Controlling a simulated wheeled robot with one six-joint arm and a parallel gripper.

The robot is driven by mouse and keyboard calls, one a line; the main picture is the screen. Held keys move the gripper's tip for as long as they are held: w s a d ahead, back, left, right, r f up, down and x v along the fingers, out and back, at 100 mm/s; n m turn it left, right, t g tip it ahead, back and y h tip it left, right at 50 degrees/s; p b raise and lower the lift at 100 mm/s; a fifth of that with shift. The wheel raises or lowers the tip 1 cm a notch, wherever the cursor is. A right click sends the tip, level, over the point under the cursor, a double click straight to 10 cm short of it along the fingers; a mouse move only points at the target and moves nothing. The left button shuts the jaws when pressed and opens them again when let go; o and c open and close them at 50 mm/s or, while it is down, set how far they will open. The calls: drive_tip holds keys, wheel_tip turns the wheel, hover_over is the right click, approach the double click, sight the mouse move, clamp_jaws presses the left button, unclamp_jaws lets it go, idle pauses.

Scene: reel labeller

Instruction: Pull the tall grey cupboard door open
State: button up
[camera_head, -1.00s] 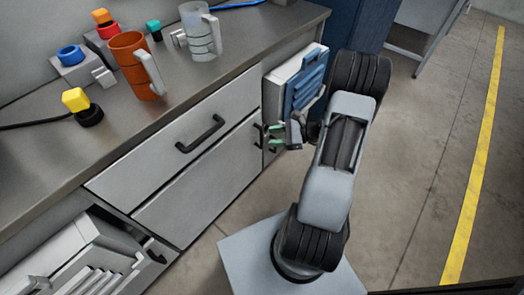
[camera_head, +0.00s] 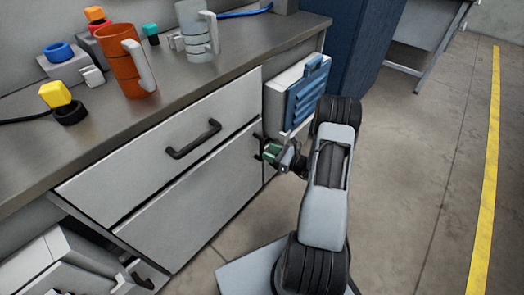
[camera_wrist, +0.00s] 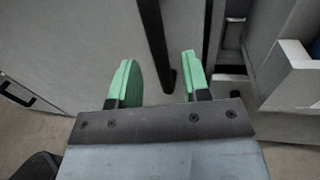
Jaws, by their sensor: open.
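The grey door panel (camera_head: 195,205) is below a drawer front in the head view and looks closed. A black upright handle (camera_head: 259,146) is near its right edge. In the wrist view the grey panel (camera_wrist: 75,45) fills the left and middle, and the handle bar (camera_wrist: 153,40) runs down it. My gripper (camera_head: 270,154) is open beside the handle. In the wrist view its green fingers (camera_wrist: 157,78) stand apart, with the lower end of the bar between them in the picture. I cannot tell whether they touch it. My arm hides part of the cabinet's right side.
The drawer (camera_head: 165,140) above has a black handle (camera_head: 194,139). An orange mug (camera_head: 122,65) and a grey mug (camera_head: 190,32) stand on the worktop (camera_head: 70,130). A blue slatted item (camera_head: 305,97) is just above my gripper. The floor (camera_head: 410,180) at right is clear.

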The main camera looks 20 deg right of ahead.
sight(262, 148)
drive_tip(key=shift+b+x, duration=0.35)
drive_tip(key=shift+x, duration=1.7)
clamp_jaws()
